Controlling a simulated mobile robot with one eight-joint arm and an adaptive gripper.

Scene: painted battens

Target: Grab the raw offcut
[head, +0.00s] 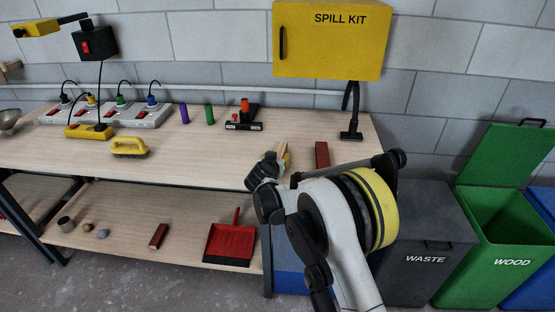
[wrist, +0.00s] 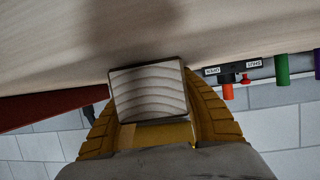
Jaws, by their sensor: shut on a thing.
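The raw offcut (head: 283,151) is a pale, unpainted wood piece near the front right of the workbench. In the wrist view its square end (wrist: 148,94) shows curved growth rings. My gripper (head: 272,163) is shut on it; in the wrist view the ribbed yellow fingers (wrist: 155,125) press on its two sides. My gripper hides part of the offcut in the head view. A dark shadow lies on the bench top beside it. I cannot tell whether the offcut touches the bench.
A red batten (head: 322,154) lies just right of my gripper. Purple (head: 184,114) and green (head: 209,114) pieces stand behind, beside a black rack (head: 243,126). A yellow-handled brush (head: 129,148) lies left. Waste (head: 425,235) and open wood (head: 505,238) bins stand right.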

